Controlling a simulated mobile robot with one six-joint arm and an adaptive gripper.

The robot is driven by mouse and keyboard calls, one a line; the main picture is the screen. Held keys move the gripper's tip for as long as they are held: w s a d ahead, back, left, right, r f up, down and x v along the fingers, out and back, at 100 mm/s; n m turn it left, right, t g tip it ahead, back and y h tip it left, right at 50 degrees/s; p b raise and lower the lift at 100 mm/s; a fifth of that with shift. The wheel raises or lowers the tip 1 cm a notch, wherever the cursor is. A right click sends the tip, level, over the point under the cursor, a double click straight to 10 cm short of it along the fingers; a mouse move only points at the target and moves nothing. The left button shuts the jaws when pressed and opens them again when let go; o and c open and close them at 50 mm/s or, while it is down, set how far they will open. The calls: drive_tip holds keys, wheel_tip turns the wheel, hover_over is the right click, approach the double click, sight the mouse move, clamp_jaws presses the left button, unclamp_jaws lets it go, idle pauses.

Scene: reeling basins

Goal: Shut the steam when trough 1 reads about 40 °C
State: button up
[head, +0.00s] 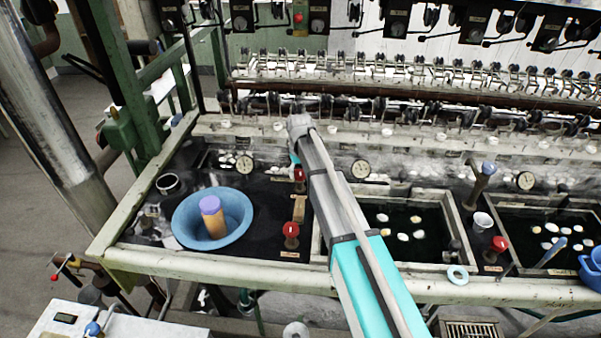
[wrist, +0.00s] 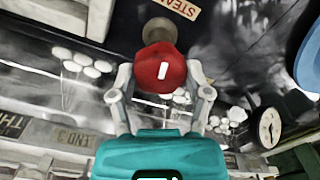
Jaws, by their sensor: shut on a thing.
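A red valve knob (wrist: 160,66) with a white mark sits between my fingers in the wrist view. A label reading STEAM (wrist: 180,8) lies beside its stem. My gripper (wrist: 160,78) is shut on this knob. In the head view my gripper (head: 296,160) reaches down at the back of the bench, and the red knob (head: 299,174) shows partly behind my arm. A round dial gauge (head: 244,165) stands to its left; it also shows in the wrist view (wrist: 270,127). Its needle is too small to read. Another dial (head: 361,168) stands right of my arm.
A blue basin (head: 182,222) with an orange, purple-topped cylinder (head: 212,222) stands at left. Another red knob (head: 291,230) stands nearer the front edge, a third (head: 500,243) at right. Dark water troughs (head: 410,225) with pale cocoons lie right of my arm.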

drive_tip(key=shift+m, duration=1.3)
drive_tip(key=o, duration=1.2)
drive_tip(key=shift+c, duration=0.2)
